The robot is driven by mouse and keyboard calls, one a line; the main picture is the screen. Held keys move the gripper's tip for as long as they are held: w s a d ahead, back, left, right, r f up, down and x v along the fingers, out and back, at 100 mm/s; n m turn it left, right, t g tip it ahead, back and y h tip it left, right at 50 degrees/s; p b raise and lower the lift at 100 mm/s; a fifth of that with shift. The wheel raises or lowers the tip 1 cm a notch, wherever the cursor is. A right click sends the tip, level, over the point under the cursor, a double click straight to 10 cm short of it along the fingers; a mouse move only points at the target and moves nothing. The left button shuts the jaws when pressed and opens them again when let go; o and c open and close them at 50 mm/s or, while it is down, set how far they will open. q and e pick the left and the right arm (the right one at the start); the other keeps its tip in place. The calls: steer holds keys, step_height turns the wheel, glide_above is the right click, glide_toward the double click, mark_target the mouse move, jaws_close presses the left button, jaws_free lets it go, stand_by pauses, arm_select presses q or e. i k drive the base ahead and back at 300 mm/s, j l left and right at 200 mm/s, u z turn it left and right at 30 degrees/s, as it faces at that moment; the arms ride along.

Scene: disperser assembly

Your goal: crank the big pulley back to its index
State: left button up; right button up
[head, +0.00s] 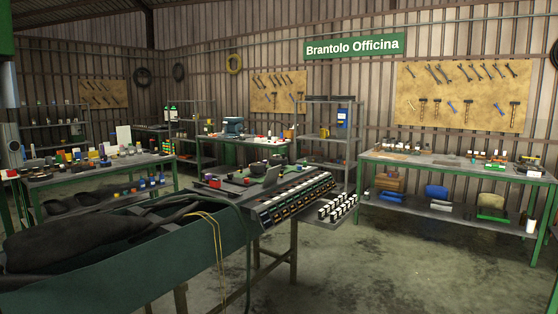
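I cannot make out a big pulley or an index mark in the head view. A long dark green trough (150,262) fills the lower left, with a dark bulky form (90,235) lying in it. At its far end a bench carries a row of dark units with pale tops (298,201). A separate short row of black and white blocks (338,207) sits just to the right. Neither of my grippers shows in this view.
A workbench (440,160) with small parts stands on the right under a tool board (465,95). A crowded bench (95,170) stands at the left. Shelves line the back wall. Yellow cord (215,235) hangs over the trough. Concrete floor (420,265) at lower right is clear.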

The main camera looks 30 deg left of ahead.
mark_target(273, 160)
steer(key=i+l+z, duration=0.35)
steer(key=i+l, duration=0.25)
steer(key=i+l+u, duration=0.15)
steer(key=i, duration=0.25)
steer(key=i+l+u, duration=0.2)
steer(key=i, duration=0.2)
steer(key=i+l+u, duration=0.15)
steer(key=i, duration=0.25)
steer(key=i+j+u, duration=0.25)
steer(key=i+u, duration=0.15)
steer(key=i, duration=0.45)
steer(key=i+u, duration=0.35)
steer(key=i, duration=0.5)
steer(key=i+l+u, duration=0.25)
steer(key=i+u, duration=0.15)
steer(key=i, duration=0.4)
